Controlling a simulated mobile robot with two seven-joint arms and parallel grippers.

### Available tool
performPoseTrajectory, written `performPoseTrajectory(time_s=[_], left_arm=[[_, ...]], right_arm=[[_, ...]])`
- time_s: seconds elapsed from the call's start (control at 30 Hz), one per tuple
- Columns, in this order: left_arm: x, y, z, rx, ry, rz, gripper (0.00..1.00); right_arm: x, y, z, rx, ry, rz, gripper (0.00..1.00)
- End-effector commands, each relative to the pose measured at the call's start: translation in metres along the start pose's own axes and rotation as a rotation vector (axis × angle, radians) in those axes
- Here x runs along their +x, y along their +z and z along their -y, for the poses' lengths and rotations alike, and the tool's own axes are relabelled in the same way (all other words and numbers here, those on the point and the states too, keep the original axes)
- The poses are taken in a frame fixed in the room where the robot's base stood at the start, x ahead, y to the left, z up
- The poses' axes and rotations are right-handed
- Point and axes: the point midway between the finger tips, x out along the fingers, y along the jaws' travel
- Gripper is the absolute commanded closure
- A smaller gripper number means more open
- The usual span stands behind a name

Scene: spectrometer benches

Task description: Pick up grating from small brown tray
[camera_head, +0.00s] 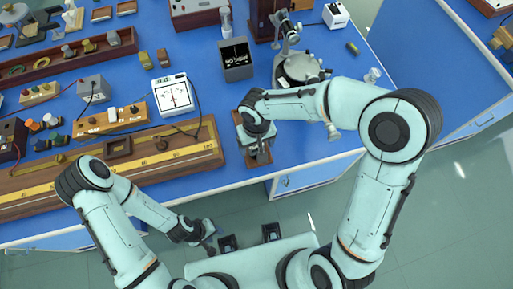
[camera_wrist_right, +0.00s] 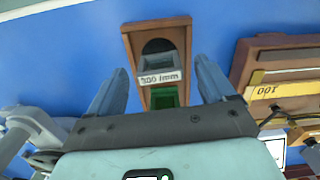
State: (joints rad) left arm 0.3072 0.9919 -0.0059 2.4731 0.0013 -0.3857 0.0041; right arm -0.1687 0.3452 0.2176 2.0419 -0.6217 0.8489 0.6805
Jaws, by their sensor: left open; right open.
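The small brown tray (camera_wrist_right: 130,42) lies on the blue bench between my right fingertips in the right wrist view. In it is a grey piece, apparently the grating (camera_wrist_right: 157,62), with a white label reading about "300 l/mm" (camera_wrist_right: 160,78). A green part (camera_wrist_right: 164,98) shows nearer the wrist. My right gripper (camera_wrist_right: 161,66) is open, with one finger on each side of the tray and nothing held. In the head view my right gripper (camera_head: 257,146) is over the tray, hiding much of it. My left gripper (camera_head: 208,238) is open and empty in front of the bench.
A long wooden rail with a yellow scale (camera_head: 110,172) lies left of the tray. A white meter (camera_head: 173,96) and a dark box (camera_head: 236,58) stand behind. A round metal instrument (camera_head: 300,68) is at back right.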

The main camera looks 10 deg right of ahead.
Motion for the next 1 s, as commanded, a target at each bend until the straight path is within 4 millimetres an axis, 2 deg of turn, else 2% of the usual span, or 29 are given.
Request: performPoseTrajectory(time_s=[0.1, 0.33, 0.37, 0.53, 0.83, 1.0], left_arm=[[0.001, 0.000, 0.001, 0.000, 0.000, 0.001, 0.57], [0.001, 0.000, 0.001, 0.000, 0.000, 0.000, 0.57], [0.001, 0.000, 0.001, 0.000, 0.000, 0.000, 0.57], [0.001, 0.000, 0.001, 0.000, 0.000, 0.000, 0.57], [0.001, 0.000, 0.001, 0.000, 0.000, 0.000, 0.57], [-0.001, 0.000, 0.000, 0.000, 0.000, 0.000, 0.57]], right_arm=[[0.011, 0.000, 0.000, 0.001, 0.000, 0.001, 0.17], [0.012, 0.000, 0.000, 0.001, 0.000, 0.000, 0.17], [0.012, 0.000, 0.000, 0.001, 0.000, 0.000, 0.24], [0.012, 0.000, 0.000, 0.001, 0.000, 0.000, 0.79], [0.011, 0.000, 0.000, 0.001, 0.000, -0.001, 0.79], [0.001, -0.001, 0.000, 0.000, 0.000, -0.004, 0.79]])
